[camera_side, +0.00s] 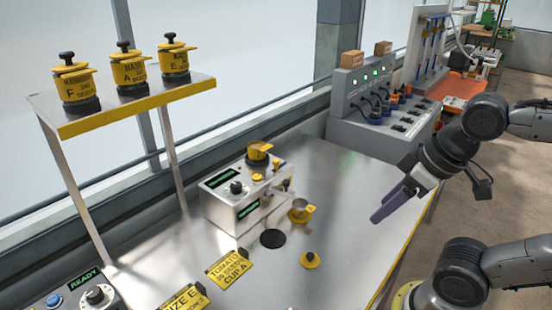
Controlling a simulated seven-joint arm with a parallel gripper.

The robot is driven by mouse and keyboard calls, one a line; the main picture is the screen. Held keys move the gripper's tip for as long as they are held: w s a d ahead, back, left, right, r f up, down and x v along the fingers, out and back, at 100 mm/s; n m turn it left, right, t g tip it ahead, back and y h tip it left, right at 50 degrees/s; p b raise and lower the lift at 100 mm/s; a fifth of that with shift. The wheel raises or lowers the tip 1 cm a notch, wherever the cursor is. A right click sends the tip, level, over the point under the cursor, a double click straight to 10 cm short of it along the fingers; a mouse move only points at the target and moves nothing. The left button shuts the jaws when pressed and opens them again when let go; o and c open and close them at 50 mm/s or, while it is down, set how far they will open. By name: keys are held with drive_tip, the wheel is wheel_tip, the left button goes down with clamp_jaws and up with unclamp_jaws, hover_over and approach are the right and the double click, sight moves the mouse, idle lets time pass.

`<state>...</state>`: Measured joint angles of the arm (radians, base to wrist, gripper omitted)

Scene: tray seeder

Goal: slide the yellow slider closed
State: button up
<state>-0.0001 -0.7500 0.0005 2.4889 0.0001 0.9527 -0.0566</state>
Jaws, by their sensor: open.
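The metal seeder box (228,197) stands mid-table, with small displays and a black dial on its front. Several small yellow parts sit on its top: a yellow-lidded hopper (258,151) and, in front of it, a small yellow piece (258,177). I cannot tell for certain which part is the yellow slider or how far open it is. My gripper (392,207) is open and empty, with purple-grey fingers angled down to the left. It hangs over the table's right side, clear of the seeder and to its right.
A small cup with a yellow rim (300,213) is beside the seeder.

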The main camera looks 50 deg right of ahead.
drive_tip(key=w+d+r+n+g, duration=0.1)
drive_tip(key=w+d+r+n, duration=0.15)
drive_tip(key=w+r, duration=1.3)
drive_tip(key=g, duration=0.4)
hover_over(276, 160)
wheel_tip(276, 160, down, 12)
wheel_tip(276, 160, down, 13)
drive_tip(key=shift+a+f, duration=0.1)
drive_tip(key=shift+f, duration=0.1)
clamp_jaws()
